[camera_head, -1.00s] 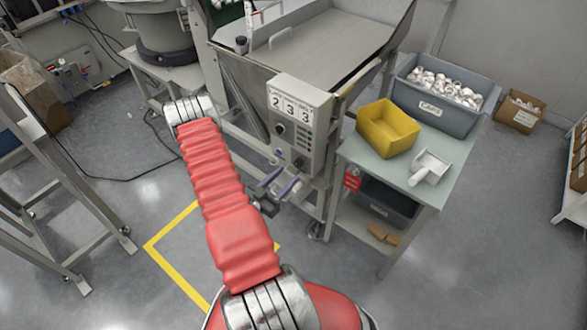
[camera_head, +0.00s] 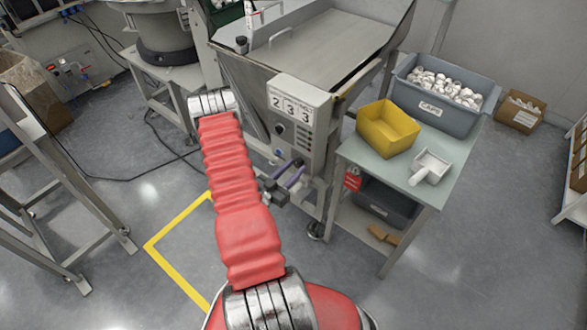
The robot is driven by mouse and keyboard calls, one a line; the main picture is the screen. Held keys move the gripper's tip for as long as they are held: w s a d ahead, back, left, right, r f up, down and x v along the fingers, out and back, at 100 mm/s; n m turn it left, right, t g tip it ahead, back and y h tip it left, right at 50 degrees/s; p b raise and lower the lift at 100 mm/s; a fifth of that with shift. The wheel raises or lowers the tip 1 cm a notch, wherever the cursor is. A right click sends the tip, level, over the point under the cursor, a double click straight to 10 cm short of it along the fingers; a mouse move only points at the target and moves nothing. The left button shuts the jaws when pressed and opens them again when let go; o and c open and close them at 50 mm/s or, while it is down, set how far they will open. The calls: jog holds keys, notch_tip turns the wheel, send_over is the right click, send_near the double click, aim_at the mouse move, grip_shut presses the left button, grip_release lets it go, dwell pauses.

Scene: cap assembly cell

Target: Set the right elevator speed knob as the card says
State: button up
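A grey control box (camera_head: 303,110) is fixed to the front of the metal hopper. A white card (camera_head: 290,107) at its top reads 2 3 3. A dark round knob (camera_head: 279,129) sits on the left of the box's front, below the card; its pointer is too small to read. Smaller controls on the box's right side are too small to tell apart. My gripper (camera_head: 290,175) is in front of the box's lower part, with two purple-grey fingers pointing up and right. The fingers look apart with nothing visible between them. My red-sleeved arm rises left of the box.
A side table (camera_head: 447,172) right of the box holds a yellow bin (camera_head: 388,128), a white scoop (camera_head: 430,167) and a grey crate of caps (camera_head: 437,113). A red tag (camera_head: 352,178) hangs at its corner. A metal stand is at left.

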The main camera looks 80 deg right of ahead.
jog(key=c, duration=0.7)
jog(key=shift+m, duration=0.3)
jog(key=shift+s+m, duration=0.1)
jog(key=shift+m, duration=1)
jog(key=o, duration=1.1)
jog(key=shift+c, duration=0.2)
